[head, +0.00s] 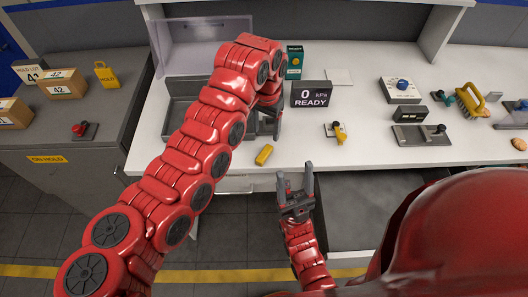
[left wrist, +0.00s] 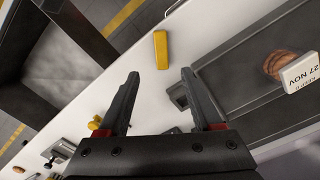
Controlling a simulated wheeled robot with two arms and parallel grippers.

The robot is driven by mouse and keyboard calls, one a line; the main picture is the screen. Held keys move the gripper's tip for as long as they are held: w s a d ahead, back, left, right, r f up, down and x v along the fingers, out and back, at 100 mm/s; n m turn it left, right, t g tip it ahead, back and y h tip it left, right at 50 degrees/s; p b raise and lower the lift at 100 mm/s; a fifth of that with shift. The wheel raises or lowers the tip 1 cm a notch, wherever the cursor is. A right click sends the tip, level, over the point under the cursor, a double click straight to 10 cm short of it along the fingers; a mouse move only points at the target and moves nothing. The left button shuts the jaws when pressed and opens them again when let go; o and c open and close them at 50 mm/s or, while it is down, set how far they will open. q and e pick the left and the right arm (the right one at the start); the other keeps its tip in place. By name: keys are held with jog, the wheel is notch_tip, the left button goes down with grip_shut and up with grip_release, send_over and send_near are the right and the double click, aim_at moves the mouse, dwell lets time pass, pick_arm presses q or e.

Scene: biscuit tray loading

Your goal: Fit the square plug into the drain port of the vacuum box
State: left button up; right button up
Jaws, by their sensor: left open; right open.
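A small yellow block, which looks like the square plug (head: 264,154), lies on the white bench near its front edge. In the left wrist view the plug (left wrist: 161,50) lies just beyond and between my fingertips, untouched. The grey vacuum box (head: 182,87), with its clear lid raised, is left of the plug, partly hidden by my left arm. My left gripper (head: 268,125) is open and empty above the bench beside the box; its fingers show in the left wrist view (left wrist: 159,82). A small grey fitting (left wrist: 178,95) on the box's side may be the drain port. My right gripper (head: 295,172) is open and empty in front of the bench edge.
A display reading 0 kPa READY (head: 311,94) stands behind the plug. A biscuit and a date tag (left wrist: 302,73) are in the box. Bench around the plug is clear.

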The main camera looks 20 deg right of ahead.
pick_arm(q)
send_over(264, 153)
jog(key=f, duration=0.3)
jog(key=f+p, duration=0.1)
jog(key=shift+s+d+f, duration=0.2)
jog(key=shift+d+f, duration=0.1)
jog(key=shift+f, duration=0.4)
jog(key=shift+w+a+f+p, duration=0.15)
jog(key=shift+f+p, duration=0.3)
jog(key=shift+p, duration=0.1)
notch_tip(264, 153, down, 3)
jog(key=shift+a+f+p, duration=0.1)
jog(key=shift+f+p, duration=0.1)
jog(key=shift+p, duration=0.85)
jog(key=shift+w+f, duration=0.1)
jog(key=shift+f, duration=0.45)
grip_shut()
